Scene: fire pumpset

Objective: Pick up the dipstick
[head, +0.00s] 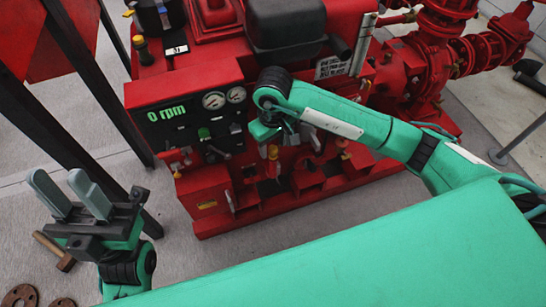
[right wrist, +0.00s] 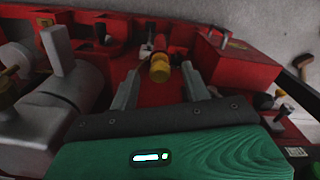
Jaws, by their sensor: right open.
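A short yellow cap or handle, which looks like the dipstick (right wrist: 160,71), shows between the fingertips of my right gripper (right wrist: 162,76) in the right wrist view. The fingers are apart, one on each side, with a visible gap to it. In the head view a small yellow top (head: 273,152), probably the same piece, shows just below my right gripper (head: 264,131), whose fingers are mostly hidden there. The dipstick's lower part is hidden. My left gripper (head: 67,192) is open and empty, fingers pointing up, at the left over the floor, away from the pump.
The red pumpset (head: 210,190) with a gauge panel (head: 195,118) reading 0 rpm fills the middle. Grey metal parts (right wrist: 62,60) and a red box (right wrist: 235,62) flank the right gripper. A hammer (head: 55,252) and rusty flanges (head: 20,296) lie on the floor.

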